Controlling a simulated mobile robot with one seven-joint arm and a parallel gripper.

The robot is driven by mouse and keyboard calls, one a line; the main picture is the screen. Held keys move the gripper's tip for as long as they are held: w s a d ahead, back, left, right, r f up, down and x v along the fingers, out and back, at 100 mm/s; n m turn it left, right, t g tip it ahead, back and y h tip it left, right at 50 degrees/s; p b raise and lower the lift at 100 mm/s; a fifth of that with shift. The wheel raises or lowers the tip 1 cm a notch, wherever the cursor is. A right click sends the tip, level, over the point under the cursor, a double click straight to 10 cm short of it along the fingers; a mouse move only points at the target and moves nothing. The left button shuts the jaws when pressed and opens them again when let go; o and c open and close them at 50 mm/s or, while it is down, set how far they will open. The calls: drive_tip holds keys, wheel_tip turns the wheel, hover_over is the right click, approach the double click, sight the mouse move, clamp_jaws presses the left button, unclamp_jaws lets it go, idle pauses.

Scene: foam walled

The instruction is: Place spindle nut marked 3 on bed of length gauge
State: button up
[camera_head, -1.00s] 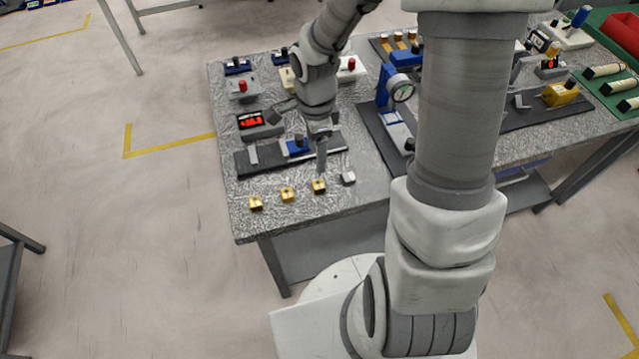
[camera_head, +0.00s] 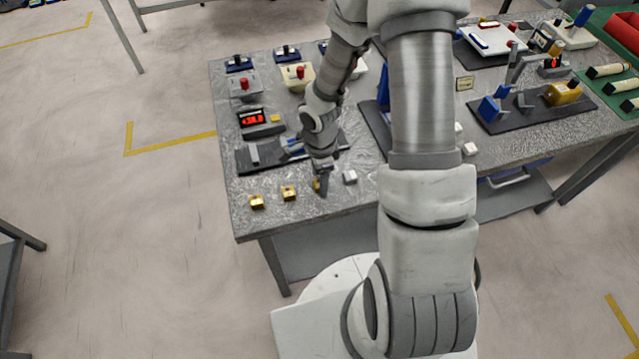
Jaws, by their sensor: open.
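Two brass spindle nuts stand clear near the table's front edge, a left one (camera_head: 256,201) and a middle one (camera_head: 288,193). A third brass nut (camera_head: 316,184) is at the right end of the row, partly hidden by my gripper (camera_head: 321,189). My gripper is open and low, right at this third nut. I cannot tell whether its fingers touch the nut. The marks on the nuts are too small to read. The length gauge (camera_head: 254,153) has a dark bed with a grey stop and a blue part, partly behind my arm. Its red-lit display (camera_head: 252,118) stands behind it.
A pale grey block (camera_head: 350,177) sits just right of my gripper. Boxes with red knobs (camera_head: 244,86) and blue parts (camera_head: 238,65) stand farther back. A dark fixture base (camera_head: 530,106) is to the right. The front-left table corner is clear.

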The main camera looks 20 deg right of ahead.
drive_tip(key=shift+f, duration=0.5)
clamp_jaws()
drive_tip(key=shift+r, duration=0.1)
